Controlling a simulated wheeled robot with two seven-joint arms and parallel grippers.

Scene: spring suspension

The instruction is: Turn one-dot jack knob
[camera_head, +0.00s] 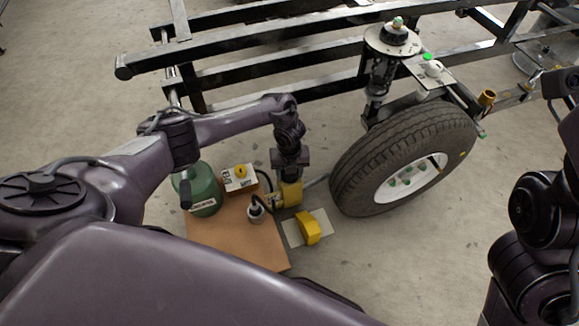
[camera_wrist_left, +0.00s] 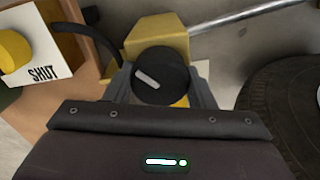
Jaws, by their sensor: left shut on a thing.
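In the left wrist view a round black knob (camera_wrist_left: 160,76) with a white pointer line sits on a yellow jack body (camera_wrist_left: 155,38). The pointer line slants down to the right. My left gripper (camera_wrist_left: 163,88) is shut on this knob, with one grey finger on each side. I see no dot marking on the knob. In the head view my left gripper (camera_head: 290,176) points down over the yellow jack body (camera_head: 291,194), and the knob is hidden there. My right arm shows at the right edge, but its gripper is out of view.
A green tank (camera_head: 203,192), a yellow knob (camera_head: 240,171) on a white plate, and a small dark fitting (camera_head: 256,208) are at the brown board (camera_head: 235,238). A yellow block (camera_head: 307,227) lies on a pale plate. A tyre (camera_head: 400,150) and steel frame (camera_head: 270,48) stand nearby.

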